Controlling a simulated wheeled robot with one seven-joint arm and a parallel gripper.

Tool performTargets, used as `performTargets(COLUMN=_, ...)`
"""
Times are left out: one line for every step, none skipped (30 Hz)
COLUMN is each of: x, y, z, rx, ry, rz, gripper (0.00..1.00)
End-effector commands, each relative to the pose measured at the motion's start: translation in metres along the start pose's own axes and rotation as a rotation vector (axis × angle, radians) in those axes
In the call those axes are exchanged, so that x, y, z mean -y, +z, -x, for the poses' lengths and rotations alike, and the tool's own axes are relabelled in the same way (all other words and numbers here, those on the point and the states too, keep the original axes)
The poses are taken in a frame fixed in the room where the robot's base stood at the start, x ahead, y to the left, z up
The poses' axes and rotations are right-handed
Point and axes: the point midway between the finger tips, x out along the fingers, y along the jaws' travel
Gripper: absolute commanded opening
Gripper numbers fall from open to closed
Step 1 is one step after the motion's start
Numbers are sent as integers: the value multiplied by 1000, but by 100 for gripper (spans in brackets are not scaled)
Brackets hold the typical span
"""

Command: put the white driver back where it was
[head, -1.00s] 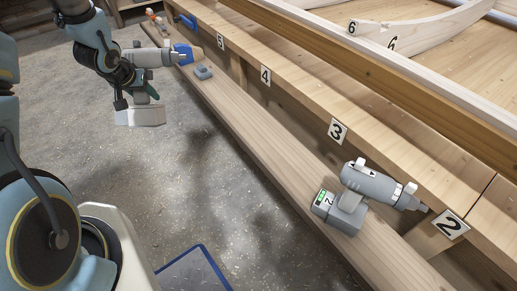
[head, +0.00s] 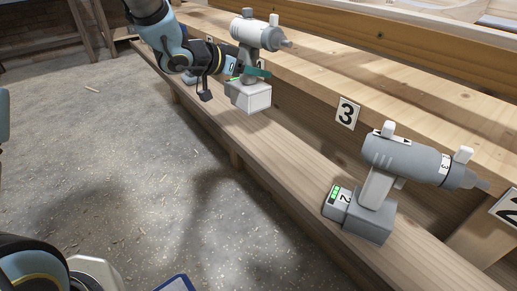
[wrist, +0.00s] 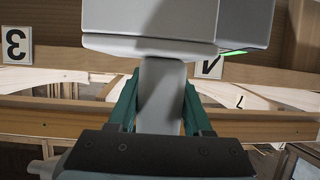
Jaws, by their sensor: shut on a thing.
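The white driver (head: 252,36) is in my gripper (head: 252,72), upright, with its nose to the right in the head view. My gripper is shut on its handle, between the green fingers. The driver's pale battery base hangs in front of the long plank (head: 285,150) in that view; I cannot tell its exact height above it. In the wrist view the handle (wrist: 160,100) is between the fingers, with the base at the top of the picture. The number 3 sign (head: 348,113) is to the right of the held driver.
A grey driver (head: 405,160) marked 2 stands upright on the plank, right of the 3 sign. A number 2 sign (head: 508,207) is at the right edge. The number 4 sign (wrist: 209,67) shows in the wrist view. The plank between held and grey drivers looks clear.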

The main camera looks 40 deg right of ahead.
Motion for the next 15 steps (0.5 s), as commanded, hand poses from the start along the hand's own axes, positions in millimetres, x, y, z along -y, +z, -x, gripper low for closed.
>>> performTargets(x=-7, y=-2, z=-6, rx=-17, ry=19, rz=-11, gripper=0)
performTargets(x=-11, y=-3, z=-7, rx=-22, ry=28, rz=-15, gripper=0)
performTargets(x=-14, y=-5, z=-8, rx=-28, ry=37, rz=-19, gripper=0)
performTargets(x=-16, y=-6, z=-9, rx=-31, ry=42, rz=-21, gripper=0)
performTargets(x=-17, y=-6, z=-10, rx=-33, ry=46, rz=-22, gripper=0)
performTargets(x=-19, y=-5, z=-12, rx=-35, ry=50, rz=-23, gripper=0)
performTargets(x=-20, y=-3, z=-13, rx=-36, ry=52, rz=-23, gripper=0)
performTargets(x=-20, y=0, z=-14, rx=-36, ry=54, rz=-23, gripper=0)
performTargets(x=-20, y=4, z=-16, rx=-35, ry=54, rz=-23, gripper=0)
performTargets(x=-20, y=8, z=-18, rx=-35, ry=54, rz=-23, gripper=0)
performTargets(x=-20, y=12, z=-20, rx=-34, ry=54, rz=-22, gripper=0)
performTargets(x=-20, y=19, z=-22, rx=-34, ry=54, rz=-21, gripper=0)
performTargets(x=-20, y=24, z=-25, rx=-34, ry=54, rz=-22, gripper=0)
performTargets(x=-21, y=29, z=-27, rx=-34, ry=55, rz=-22, gripper=0)
performTargets(x=-20, y=35, z=-30, rx=-34, ry=55, rz=-22, gripper=0)
